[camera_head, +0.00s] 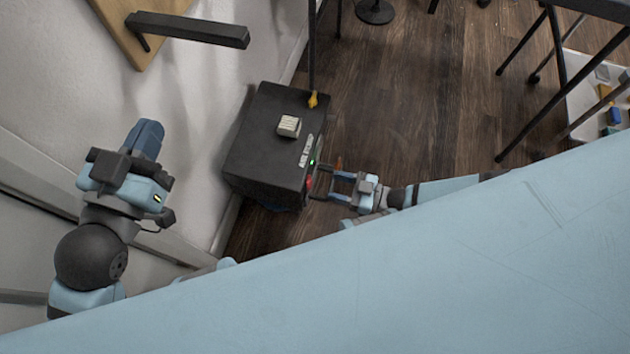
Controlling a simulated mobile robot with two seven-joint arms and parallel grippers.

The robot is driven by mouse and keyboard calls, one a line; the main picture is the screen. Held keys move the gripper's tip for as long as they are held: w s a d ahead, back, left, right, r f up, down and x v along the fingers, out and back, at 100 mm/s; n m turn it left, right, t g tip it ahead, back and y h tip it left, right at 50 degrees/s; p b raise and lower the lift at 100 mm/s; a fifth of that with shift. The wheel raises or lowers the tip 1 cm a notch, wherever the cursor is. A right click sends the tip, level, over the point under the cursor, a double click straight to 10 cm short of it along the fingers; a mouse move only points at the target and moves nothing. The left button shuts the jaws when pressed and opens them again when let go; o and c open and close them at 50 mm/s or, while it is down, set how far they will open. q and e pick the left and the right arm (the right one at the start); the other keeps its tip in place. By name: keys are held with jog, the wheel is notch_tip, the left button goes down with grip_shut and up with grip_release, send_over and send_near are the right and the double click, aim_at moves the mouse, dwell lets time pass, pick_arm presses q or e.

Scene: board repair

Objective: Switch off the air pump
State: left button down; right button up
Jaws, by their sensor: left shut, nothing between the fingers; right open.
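The air pump is most likely the black box (262,150) standing on the floor against the white wall. Its right-hand face carries a small green light (312,162) and a red part (309,182), which looks like a switch or button. My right gripper (327,184) comes from the right and is open. Its fingers point at that face, close to the red part; I cannot tell whether they touch it. My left gripper (148,138) is shut and empty, in front of the wall, left of and apart from the box.
A small pale block (289,126) sits on top of the box, and a yellow fitting (313,99) with a dark upright is at its far edge. A wooden panel (135,25) with a black bar is at the upper left. Dark wooden floor (420,100) is free to the right.

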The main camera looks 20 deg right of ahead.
aim_at(309, 180)
jog(key=b+x, duration=0.1)
jog(key=x, duration=0.3)
jog(key=shift+w+a+f, duration=0.1)
jog(key=shift+w+a, duration=0.15)
jog(key=shift+a, duration=0.1)
jog(key=shift+w+a+b, duration=0.3)
jog(key=shift+w+a, duration=0.1)
jog(key=shift+a, duration=0.25)
pick_arm(q)
jog(key=shift+w+a+r+m+t, duration=0.2)
jog(key=shift+w+a+m+t, duration=0.15)
jog(key=shift+m, duration=0.45)
pick_arm(e)
jog(key=shift+c, duration=0.2)
